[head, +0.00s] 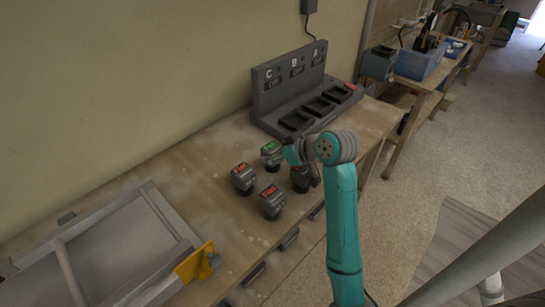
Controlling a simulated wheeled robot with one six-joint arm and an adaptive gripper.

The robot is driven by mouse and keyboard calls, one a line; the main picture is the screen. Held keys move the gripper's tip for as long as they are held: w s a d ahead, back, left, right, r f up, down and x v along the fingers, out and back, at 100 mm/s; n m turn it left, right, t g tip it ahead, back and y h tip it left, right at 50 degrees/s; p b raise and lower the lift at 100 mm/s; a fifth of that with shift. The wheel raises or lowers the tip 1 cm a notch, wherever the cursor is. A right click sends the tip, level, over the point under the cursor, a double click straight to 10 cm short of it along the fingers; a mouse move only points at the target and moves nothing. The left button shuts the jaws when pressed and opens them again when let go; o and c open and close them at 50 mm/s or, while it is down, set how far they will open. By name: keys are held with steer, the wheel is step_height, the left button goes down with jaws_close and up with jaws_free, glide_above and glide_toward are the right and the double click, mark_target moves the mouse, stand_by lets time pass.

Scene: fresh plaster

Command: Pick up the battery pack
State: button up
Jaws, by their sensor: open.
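Several dark battery packs stand on the wooden bench. One has a green label (270,150); two with red labels stand nearer, one at left (243,179) and one in front (271,203). I see no pack held.
A grey charger (290,95) with bays marked C, B and A stands against the wall behind the packs. A grey metal frame with a yellow corner (195,262) lies at the bench's left. A second bench with a blue bin (422,63) stands at back right.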

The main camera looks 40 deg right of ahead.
steer(key=c, duration=1.5)
